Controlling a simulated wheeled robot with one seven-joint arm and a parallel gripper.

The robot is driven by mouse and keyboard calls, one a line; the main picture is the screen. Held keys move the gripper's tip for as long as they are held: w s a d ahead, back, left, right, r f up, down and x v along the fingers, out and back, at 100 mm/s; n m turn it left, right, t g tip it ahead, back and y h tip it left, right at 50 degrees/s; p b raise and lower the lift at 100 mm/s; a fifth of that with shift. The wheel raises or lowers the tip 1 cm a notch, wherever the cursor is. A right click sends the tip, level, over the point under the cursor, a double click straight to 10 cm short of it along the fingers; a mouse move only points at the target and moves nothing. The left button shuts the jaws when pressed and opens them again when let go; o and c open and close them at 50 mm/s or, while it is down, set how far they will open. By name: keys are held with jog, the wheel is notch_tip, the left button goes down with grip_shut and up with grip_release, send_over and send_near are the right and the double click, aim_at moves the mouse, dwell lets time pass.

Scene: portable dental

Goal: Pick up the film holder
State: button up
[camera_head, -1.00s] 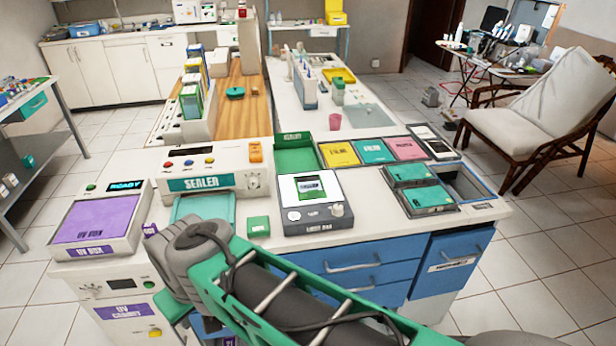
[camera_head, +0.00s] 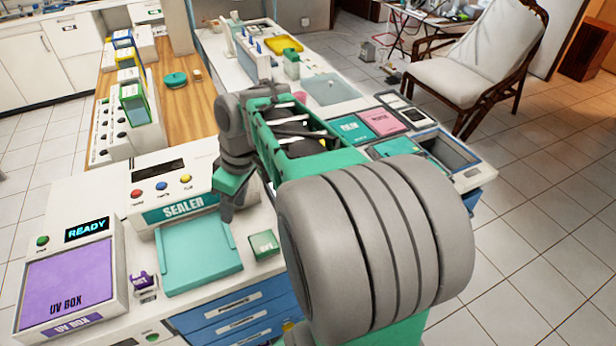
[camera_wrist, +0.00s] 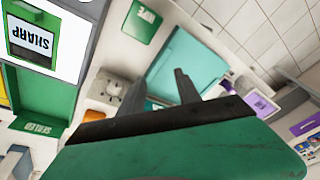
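No item is plainly marked as the film holder. A green-framed piece labelled SHARP (camera_wrist: 35,35) lies on the lit white panel at the upper left of the wrist view; I cannot tell if it is the film holder. In the head view my arm hides that area. My gripper (camera_wrist: 160,76) points down with its two fingers apart and nothing between them. In the head view my gripper (camera_head: 228,210) hangs in front of the sealer (camera_head: 172,188), by the right edge of its teal tray (camera_head: 195,260). That tray also shows beyond the fingers in the wrist view (camera_wrist: 188,65).
A small green wipe box (camera_head: 264,244) stands right of the tray. The UV box (camera_head: 68,268) and a small purple item (camera_head: 142,282) are at the left. Teal and pink pads (camera_head: 385,123) and an open bin (camera_head: 448,152) lie right of my arm.

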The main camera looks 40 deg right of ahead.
jog(key=s+d+n+y+p, duration=0.15)
jog(key=d+n, duration=0.35)
jog(key=d, duration=0.7)
jog(key=s+d+n+y+p, duration=0.15)
jog(key=d+n, duration=0.25)
jog(key=d, duration=0.9)
jog(key=shift+g+h, duration=0.3)
jog(key=x, duration=0.8)
jog(key=shift+s+a+f, duration=0.1)
jog(key=shift+s+a, duration=0.05)
jog(key=shift+s, duration=0.3)
grip_shut()
